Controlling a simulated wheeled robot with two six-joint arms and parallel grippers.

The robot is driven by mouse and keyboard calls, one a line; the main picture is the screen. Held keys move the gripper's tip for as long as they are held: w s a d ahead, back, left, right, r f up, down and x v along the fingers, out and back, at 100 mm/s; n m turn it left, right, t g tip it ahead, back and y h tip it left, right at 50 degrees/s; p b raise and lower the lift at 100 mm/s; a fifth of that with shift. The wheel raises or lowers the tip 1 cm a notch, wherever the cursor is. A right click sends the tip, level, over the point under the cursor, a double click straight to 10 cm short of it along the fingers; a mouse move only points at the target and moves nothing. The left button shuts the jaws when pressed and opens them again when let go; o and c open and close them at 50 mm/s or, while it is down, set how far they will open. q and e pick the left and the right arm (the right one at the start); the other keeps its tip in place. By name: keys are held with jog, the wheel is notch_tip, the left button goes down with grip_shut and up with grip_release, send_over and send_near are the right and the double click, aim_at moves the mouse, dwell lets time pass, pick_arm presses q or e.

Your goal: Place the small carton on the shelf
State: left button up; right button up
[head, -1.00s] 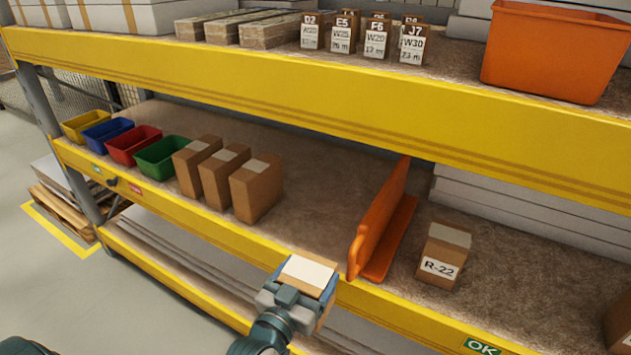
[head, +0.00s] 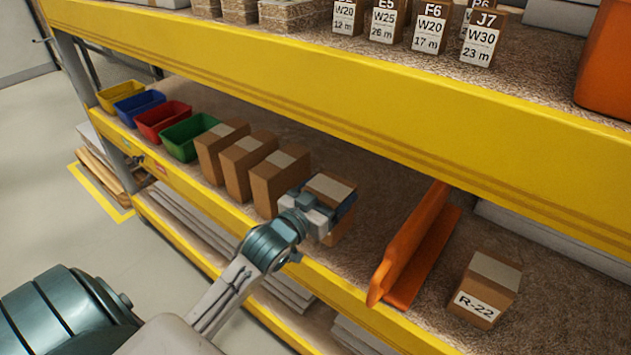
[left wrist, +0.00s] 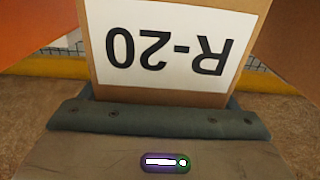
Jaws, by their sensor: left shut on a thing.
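My left gripper (head: 318,212) is shut on a small brown carton (head: 330,186) with a pale top patch. In the left wrist view this carton (left wrist: 170,50) fills the upper middle, and its label reads R-20, upside down. The carton is at the middle shelf (head: 365,240), just right of a row of three similar cartons (head: 275,180) and left of the orange divider (head: 415,245). I cannot tell whether its base touches the shelf. My right gripper is not in view.
Yellow, blue, red and green bins (head: 188,135) stand left of the row. A carton marked R-22 (head: 485,288) stands right of the divider. The yellow upper shelf beam (head: 330,90) runs overhead. Shelf surface is bare between the held carton and the divider.

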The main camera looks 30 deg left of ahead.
pick_arm(q)
jog(key=w+a+f+p, duration=0.1)
jog(key=w+a+f, duration=0.3)
jog(key=a, duration=0.2)
jog(key=shift+a+p, duration=0.4)
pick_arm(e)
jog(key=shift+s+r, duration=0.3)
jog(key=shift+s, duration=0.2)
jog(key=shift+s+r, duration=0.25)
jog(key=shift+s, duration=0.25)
pick_arm(q)
jog(key=shift+w+f, duration=0.1)
jog(key=o, duration=0.9)
jog(key=shift+f, duration=0.1)
jog(key=shift+o, duration=0.2)
